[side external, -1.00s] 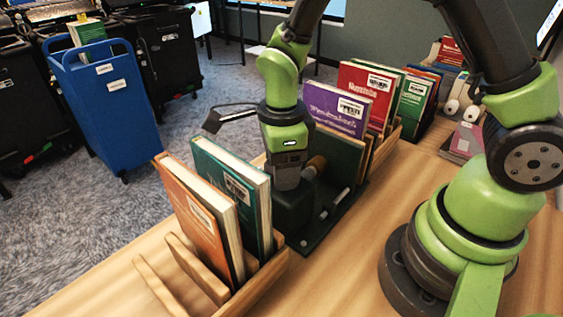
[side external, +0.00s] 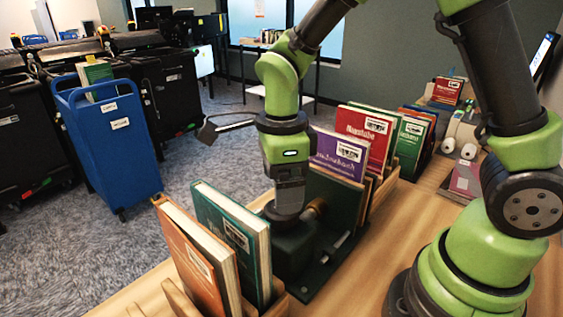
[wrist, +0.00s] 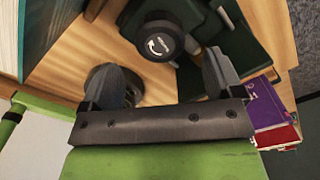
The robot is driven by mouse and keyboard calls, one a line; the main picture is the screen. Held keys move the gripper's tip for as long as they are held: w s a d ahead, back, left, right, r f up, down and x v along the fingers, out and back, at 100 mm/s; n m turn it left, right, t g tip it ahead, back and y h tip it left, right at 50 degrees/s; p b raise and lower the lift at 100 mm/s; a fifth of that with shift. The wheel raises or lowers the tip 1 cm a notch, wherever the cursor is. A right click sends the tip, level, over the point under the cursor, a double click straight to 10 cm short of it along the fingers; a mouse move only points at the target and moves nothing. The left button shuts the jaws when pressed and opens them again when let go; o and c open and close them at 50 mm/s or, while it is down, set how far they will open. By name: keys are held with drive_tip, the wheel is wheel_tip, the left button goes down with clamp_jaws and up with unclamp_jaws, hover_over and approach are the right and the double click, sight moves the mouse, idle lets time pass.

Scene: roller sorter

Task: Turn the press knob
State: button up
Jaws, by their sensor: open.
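The press is a dark green frame (side external: 318,262) on the table between two book racks. Its knob is a black round cap with a white curved arrow, seen from above in the wrist view (wrist: 160,38). In the side view a dark round part shows just under my gripper (side external: 288,195). My gripper also shows in the wrist view (wrist: 166,66). It is open, its two grey fingers wide apart and pointing down. The knob appears between and a little beyond the fingertips, with no finger visibly touching it. The exact height gap cannot be told.
An orange book (side external: 198,255) and a teal book (side external: 232,240) stand left of the press. A purple book (side external: 340,155) and a red book (side external: 362,135) stand right of it. A brass cylinder (side external: 315,209) sits on the press. A blue cart (side external: 115,145) stands on the floor.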

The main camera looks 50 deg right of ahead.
sight(278, 222)
drive_tip(key=shift+r, duration=2.25)
drive_tip(key=m, duration=0.3)
drive_tip(key=shift+m, duration=0.4)
drive_tip(key=shift+f+m, duration=0.2)
drive_tip(key=shift+m, duration=0.1)
wheel_tip(278, 222, down, 10)
drive_tip(key=shift+r, duration=0.2)
drive_tip(key=c, duration=0.9)
drive_tip(key=n, duration=0.4)
drive_tip(key=shift+n, duration=0.3)
